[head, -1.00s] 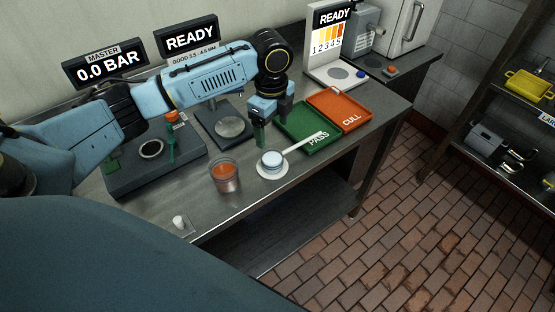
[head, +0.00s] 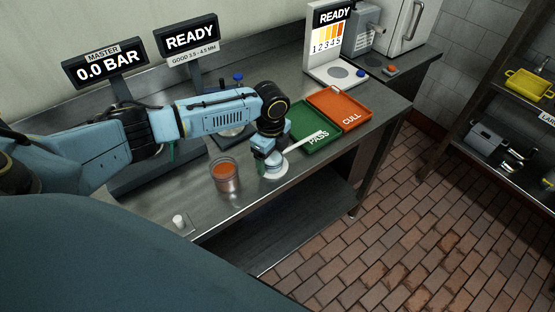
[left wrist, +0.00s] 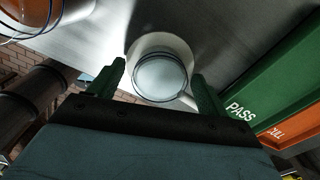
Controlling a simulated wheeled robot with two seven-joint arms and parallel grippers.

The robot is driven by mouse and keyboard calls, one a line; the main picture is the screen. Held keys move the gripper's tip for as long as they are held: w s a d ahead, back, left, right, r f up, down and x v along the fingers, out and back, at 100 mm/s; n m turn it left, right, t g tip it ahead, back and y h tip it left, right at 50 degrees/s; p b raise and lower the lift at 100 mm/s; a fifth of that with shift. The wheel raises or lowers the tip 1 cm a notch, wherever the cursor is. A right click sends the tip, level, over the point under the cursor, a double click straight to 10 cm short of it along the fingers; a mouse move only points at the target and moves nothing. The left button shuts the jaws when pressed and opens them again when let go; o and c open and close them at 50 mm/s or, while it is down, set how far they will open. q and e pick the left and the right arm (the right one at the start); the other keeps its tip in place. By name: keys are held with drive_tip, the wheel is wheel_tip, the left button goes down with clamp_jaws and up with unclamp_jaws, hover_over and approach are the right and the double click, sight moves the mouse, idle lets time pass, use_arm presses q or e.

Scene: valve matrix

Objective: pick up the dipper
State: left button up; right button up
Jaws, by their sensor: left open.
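The dipper has a small round cup and a pale straight handle (head: 304,141). It stands on a round white saucer (head: 276,174), and its handle slants up to the right over the edge of the green PASS tray. In the left wrist view the cup (left wrist: 160,76) shows whole, with the handle leaving at its lower right. My left gripper (head: 265,160) is above the saucer and hides most of the cup in the head view. It is open, with its green fingers (left wrist: 159,80) to either side of the cup in the wrist view; contact cannot be told. My right gripper is not in view.
A glass of orange liquid (head: 225,177) stands close left of the saucer. The green PASS tray (head: 323,146) and orange CULL tray (head: 352,117) lie to the right. A small white knob (head: 179,222) is near the front edge. Display signs (head: 188,38) stand behind my arm.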

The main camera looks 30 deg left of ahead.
use_arm(q)
drive_tip(key=shift+f, duration=0.35)
drive_tip(key=c, duration=1.1)
drive_tip(key=shift+r, duration=0.15)
wheel_tip(320, 180, up, 10)
drive_tip(key=s+d+n+b, duration=0.1)
drive_tip(key=d+n+b, duration=0.1)
drive_tip(key=n, duration=0.4)
drive_tip(key=s+d+n+b, duration=0.2)
drive_tip(key=d+n+b, duration=0.1)
drive_tip(key=n, duration=0.3)
drive_tip(key=s+d+r+n+b, duration=0.1)
drive_tip(key=d+n+b, duration=0.2)
drive_tip(key=n, duration=0.3)
drive_tip(key=shift+s+d+r+n, duration=0.1)
drive_tip(key=shift+s+d+n, duration=0.3)
drive_tip(key=shift+d, duration=0.2)
drive_tip(key=shift+d, duration=0.1)
